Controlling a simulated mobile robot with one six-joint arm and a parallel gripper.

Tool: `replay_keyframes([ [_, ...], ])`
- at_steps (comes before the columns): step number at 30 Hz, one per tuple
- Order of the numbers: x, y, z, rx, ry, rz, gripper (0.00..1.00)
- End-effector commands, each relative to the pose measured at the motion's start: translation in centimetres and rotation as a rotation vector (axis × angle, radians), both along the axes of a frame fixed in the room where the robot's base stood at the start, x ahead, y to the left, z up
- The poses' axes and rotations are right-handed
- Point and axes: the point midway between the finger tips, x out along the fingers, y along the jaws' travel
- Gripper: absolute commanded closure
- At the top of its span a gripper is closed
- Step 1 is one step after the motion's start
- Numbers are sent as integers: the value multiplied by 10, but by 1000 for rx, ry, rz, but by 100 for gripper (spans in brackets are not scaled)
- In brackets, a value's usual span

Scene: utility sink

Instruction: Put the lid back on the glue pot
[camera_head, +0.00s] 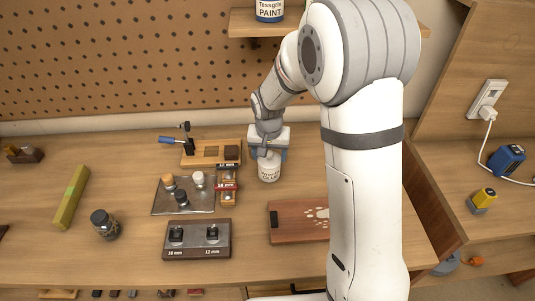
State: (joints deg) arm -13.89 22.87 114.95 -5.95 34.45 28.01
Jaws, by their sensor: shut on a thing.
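The white glue pot (269,172) stands upright on the wooden bench, near the middle. Dark lettering shows on its side, too small to read surely. My gripper (268,153) points down directly over the pot's top and is shut on what seems to be the lid. The fingers and wrist cover the pot's mouth. The lid itself is hardly visible, and I cannot tell whether it touches the rim.
Left of the pot are a small rack (227,185), a metal tray (160,207) with several small knobbed pieces, and a dark two-piece block (196,253). A paw-print board (290,232) lies in front. A clamp stand (210,160) stands behind left.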

Motion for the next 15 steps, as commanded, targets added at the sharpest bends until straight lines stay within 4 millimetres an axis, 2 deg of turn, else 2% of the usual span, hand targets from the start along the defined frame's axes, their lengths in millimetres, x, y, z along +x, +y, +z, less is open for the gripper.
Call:
replay_keyframes([
  [10, 0, 0, 0, 0, 0, 0, 56],
  [11, 0, 0, 0, 0, 0, 0, 33],
  [15, 0, 0, 0, 0, 0, 0, 22],
])
